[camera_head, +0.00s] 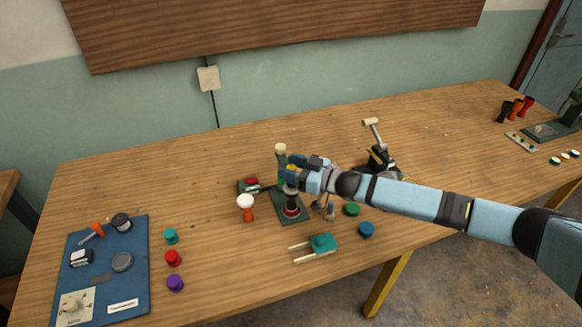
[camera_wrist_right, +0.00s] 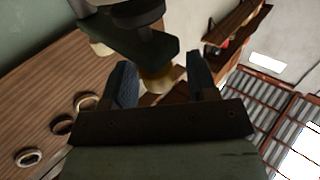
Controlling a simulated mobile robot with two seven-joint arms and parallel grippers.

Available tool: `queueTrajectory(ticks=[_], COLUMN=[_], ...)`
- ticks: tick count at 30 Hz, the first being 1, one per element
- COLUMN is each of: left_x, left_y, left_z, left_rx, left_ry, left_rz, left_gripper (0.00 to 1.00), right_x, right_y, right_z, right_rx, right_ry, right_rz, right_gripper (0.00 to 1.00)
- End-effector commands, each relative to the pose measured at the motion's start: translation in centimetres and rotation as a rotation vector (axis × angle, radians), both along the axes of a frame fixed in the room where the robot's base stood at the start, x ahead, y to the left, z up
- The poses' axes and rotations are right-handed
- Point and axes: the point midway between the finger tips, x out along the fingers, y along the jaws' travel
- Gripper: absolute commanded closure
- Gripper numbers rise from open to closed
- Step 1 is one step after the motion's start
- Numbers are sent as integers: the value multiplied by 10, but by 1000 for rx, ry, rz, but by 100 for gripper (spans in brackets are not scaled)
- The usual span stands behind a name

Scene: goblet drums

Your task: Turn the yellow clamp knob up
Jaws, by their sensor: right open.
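The yellow clamp knob (camera_wrist_right: 157,80) shows in the right wrist view under a dark green arm of the fixture. In the head view only a small yellow patch shows beside my gripper. My right gripper (camera_wrist_right: 161,78) is open, with one finger on each side of the knob and gaps visible. In the head view my right gripper (camera_head: 299,170) is at the upper part of the green fixture (camera_head: 281,170), which has a cream top. The fixture's green base (camera_head: 296,218) carries a dark and red round part (camera_head: 291,211). My left gripper is not in view.
An orange-and-white goblet drum (camera_head: 246,207) stands left of the fixture. A green-and-wood piece (camera_head: 322,243), green cap (camera_head: 351,209) and blue cap (camera_head: 366,229) lie in front. A black stand (camera_head: 379,157) is behind my arm. A blue mat (camera_head: 137,265) lies left. The table's back left is clear.

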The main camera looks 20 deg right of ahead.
Motion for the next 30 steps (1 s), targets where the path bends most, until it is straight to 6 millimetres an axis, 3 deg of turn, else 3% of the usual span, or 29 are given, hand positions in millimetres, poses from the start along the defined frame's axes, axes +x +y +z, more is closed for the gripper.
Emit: queueTrajectory(ticks=[5,19,30], left_x=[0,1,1], left_y=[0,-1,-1], left_z=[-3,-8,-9], left_rx=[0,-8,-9], left_ry=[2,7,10], left_rz=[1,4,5], left_gripper=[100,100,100], right_x=[-10,-77,-92], right_y=[-12,-85,-101], right_z=[-1,-1,1], right_rx=[-1,-1,1], right_ry=[1,1,-1], right_rz=[-1,0,1], right_gripper=[47,47,47])
